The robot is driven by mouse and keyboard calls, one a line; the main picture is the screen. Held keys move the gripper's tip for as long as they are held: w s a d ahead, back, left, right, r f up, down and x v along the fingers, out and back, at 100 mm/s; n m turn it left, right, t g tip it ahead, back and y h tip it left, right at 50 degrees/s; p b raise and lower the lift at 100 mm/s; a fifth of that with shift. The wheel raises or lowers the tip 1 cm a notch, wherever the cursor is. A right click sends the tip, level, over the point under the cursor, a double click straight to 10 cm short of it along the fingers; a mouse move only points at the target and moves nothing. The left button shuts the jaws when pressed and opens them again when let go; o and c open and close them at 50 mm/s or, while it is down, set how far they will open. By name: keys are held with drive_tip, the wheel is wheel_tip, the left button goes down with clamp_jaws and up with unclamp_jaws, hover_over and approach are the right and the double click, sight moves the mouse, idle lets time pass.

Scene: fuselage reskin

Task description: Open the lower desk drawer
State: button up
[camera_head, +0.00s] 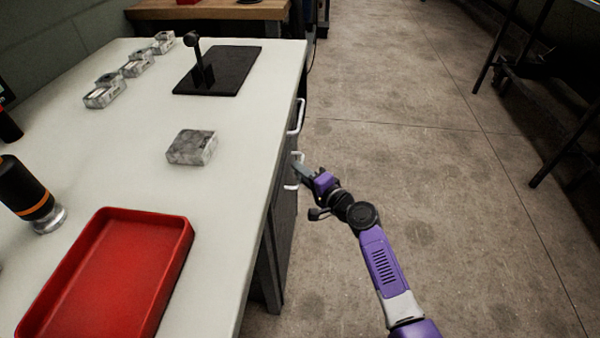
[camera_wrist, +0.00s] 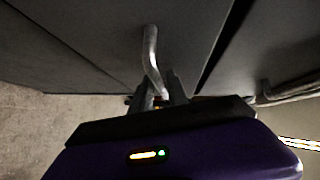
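The desk (camera_head: 235,140) has drawers on its right side, with a pale upper handle (camera_head: 297,117) and a lower handle (camera_head: 297,168). My gripper (camera_head: 300,172) is at the lower handle. In the wrist view, a grey bar handle (camera_wrist: 151,55) on a dark drawer front (camera_wrist: 100,35) runs down between the two fingers of my gripper (camera_wrist: 160,92). Whether the fingers press on the bar or only stand around it is not clear. The drawer fronts look closed in the head view, but my gripper hides part of the lower one.
On the desktop are a red tray (camera_head: 115,270), a grey block (camera_head: 192,147), a black mat (camera_head: 218,70) and a black-and-orange cylinder (camera_head: 30,195). A second handle (camera_wrist: 290,92) shows at the wrist view's right. Floor (camera_head: 420,130) right of the desk is clear.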

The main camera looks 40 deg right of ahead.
clamp_jaws()
idle(1.5)
